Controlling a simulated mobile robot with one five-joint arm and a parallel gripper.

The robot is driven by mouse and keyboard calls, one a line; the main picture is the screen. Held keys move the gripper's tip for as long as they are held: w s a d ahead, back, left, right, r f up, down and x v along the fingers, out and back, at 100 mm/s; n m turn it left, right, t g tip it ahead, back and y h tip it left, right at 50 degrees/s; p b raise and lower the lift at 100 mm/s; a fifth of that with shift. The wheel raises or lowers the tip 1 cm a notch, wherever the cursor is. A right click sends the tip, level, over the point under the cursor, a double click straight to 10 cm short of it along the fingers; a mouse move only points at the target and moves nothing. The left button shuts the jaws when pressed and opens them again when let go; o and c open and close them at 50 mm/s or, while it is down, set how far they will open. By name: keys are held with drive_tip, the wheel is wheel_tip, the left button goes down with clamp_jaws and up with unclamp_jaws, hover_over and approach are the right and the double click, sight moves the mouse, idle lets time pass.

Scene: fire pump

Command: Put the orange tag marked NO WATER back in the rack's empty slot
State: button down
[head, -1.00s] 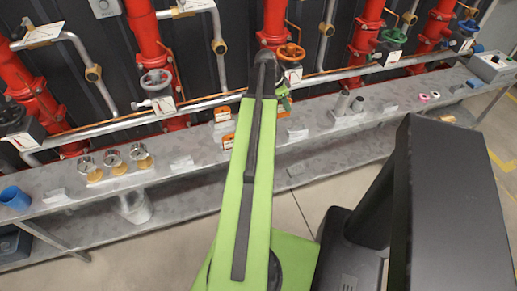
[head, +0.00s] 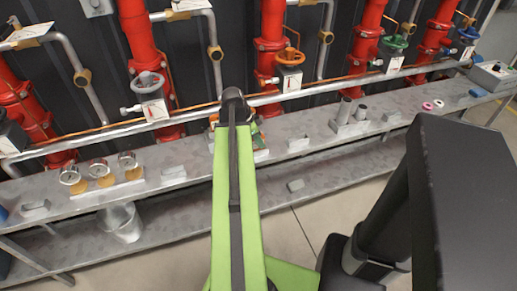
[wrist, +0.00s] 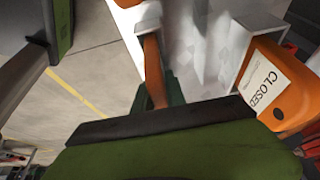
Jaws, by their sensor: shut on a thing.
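In the wrist view, an orange tag (wrist: 154,72) is seen nearly edge-on in my gripper (wrist: 162,95); its marking is not readable. My gripper is shut on it. Its upper end is beside the pale grey-white rack (wrist: 205,45), and I cannot tell whether it touches or sits in a slot. A second orange tag marked CLOSED (wrist: 275,88) stands to the right by the rack.
A long grey bench (head: 185,165) runs below red pipes. Gauges (head: 98,170) stand on it at left, metal cylinders (head: 345,108) at right. An orange valve wheel (head: 290,56) is behind the arm's end. A grey pipe (head: 330,82) runs along the back.

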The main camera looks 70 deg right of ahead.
drive_tip(key=shift+f, duration=0.4)
drive_tip(key=c, duration=1.4)
unclamp_jaws()
drive_tip(key=shift+o, duration=0.2)
drive_tip(key=shift+r+p, duration=0.45)
drive_tip(key=shift+p, duration=0.1)
drive_tip(key=p+v, duration=1)
drive_tip(key=v, duration=0.1)
drive_tip(key=shift+w+a+r, duration=0.1)
drive_tip(key=shift+a+r, duration=0.05)
